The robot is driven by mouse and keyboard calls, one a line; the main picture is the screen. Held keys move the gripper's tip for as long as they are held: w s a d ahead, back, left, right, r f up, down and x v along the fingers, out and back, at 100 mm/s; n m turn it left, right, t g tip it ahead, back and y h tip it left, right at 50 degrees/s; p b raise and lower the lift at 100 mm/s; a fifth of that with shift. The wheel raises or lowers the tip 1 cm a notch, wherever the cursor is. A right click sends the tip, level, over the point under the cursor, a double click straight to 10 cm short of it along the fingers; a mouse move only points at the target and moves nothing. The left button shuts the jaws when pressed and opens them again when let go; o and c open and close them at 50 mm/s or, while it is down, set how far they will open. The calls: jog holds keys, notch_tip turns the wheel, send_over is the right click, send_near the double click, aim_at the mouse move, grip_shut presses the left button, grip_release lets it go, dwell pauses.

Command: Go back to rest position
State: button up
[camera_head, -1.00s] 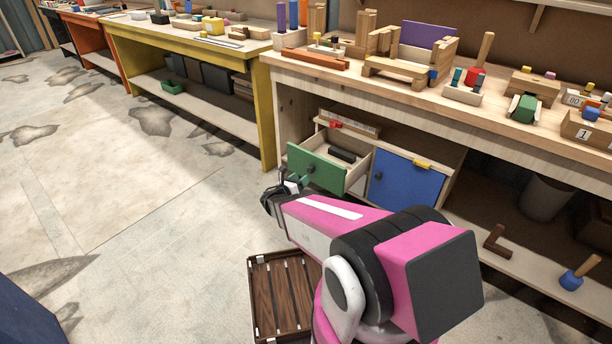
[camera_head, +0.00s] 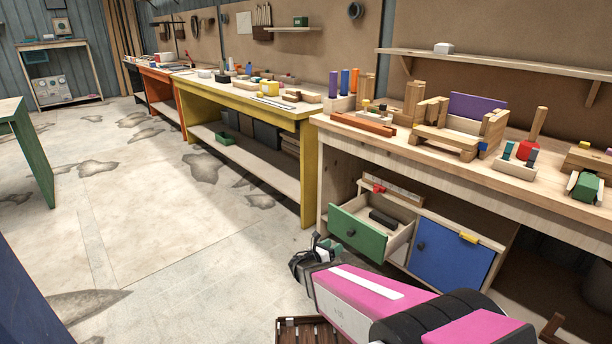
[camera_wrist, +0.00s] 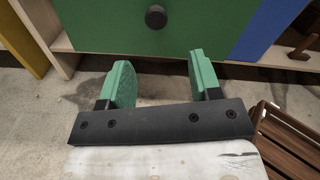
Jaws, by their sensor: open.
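My gripper (camera_wrist: 158,82) is open and empty in the wrist view, its two green fingers apart with bare floor between them. It points at the green drawer front (camera_wrist: 125,25) with its dark round knob (camera_wrist: 156,16), and I see a gap between the fingertips and the knob. In the head view my gripper (camera_head: 322,250) is small and partly hidden by my arm, just left of the green drawer (camera_head: 358,231). The drawer is pulled open, with a dark block (camera_head: 384,218) inside.
A blue door (camera_head: 452,252) is beside the drawer under the wooden workbench (camera_head: 415,150). A brown slatted crate (camera_head: 300,330) is on the floor below my arm, also in the wrist view (camera_wrist: 285,140). A yellow bench (camera_head: 309,165) stands left. Open floor (camera_head: 150,230) lies to the left.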

jog(key=s+d+r+m+g+y, duration=0.3)
jog(key=s+d+m+g+y, duration=0.35)
jog(key=m, duration=0.95)
jog(key=s+a+r+m+g+y, duration=0.4)
jog(key=s+m+y, duration=0.3)
jog(key=m, duration=0.6)
jog(key=shift+r+y, duration=0.35)
jog(key=shift+r, duration=0.55)
